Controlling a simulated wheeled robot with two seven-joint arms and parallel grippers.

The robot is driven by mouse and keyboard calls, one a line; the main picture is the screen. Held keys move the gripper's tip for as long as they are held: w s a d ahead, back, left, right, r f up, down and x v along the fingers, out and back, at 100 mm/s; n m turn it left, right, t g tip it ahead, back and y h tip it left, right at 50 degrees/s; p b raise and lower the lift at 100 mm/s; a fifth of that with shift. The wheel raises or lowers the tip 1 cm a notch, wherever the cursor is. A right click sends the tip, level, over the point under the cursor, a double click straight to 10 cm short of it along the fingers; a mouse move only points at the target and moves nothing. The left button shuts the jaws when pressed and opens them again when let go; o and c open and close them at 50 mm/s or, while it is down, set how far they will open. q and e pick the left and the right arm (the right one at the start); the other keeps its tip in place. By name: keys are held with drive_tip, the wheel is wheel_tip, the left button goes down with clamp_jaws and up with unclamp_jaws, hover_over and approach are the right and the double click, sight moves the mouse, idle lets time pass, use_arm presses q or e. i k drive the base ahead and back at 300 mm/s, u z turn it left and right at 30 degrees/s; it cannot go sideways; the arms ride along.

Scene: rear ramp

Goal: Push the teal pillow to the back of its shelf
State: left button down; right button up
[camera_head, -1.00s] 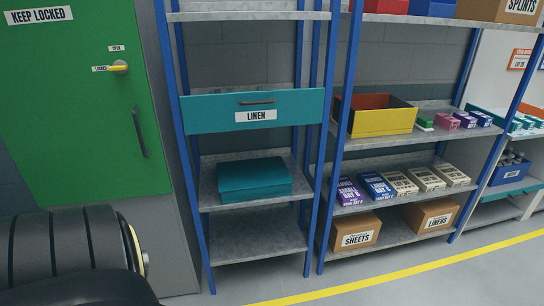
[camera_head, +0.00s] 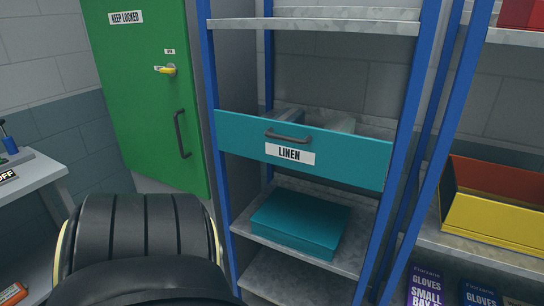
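A teal block (camera_head: 300,222), which looks like the teal pillow, lies flat on the grey shelf (camera_head: 268,244) below the teal LINEN drawer (camera_head: 350,160) in a blue-posted rack. Bare shelf shows in front of it and at its right; the gap behind it is partly hidden by the drawer front. Neither of my grippers is in view. A dark rounded part of my own body fills the lower left.
A green cabinet (camera_head: 150,90) marked KEEP LOCKED stands left of the rack. A yellow bin (camera_head: 490,215) and glove boxes (camera_head: 425,286) are on the rack at right. A grey table (camera_head: 35,180) is at the left edge. Blue posts (camera_head: 225,190) flank the shelf.

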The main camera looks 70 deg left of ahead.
sight(315, 227)
drive_tip(key=u, duration=1)
drive_tip(key=i, duration=0.9)
drive_tip(key=u, duration=0.95)
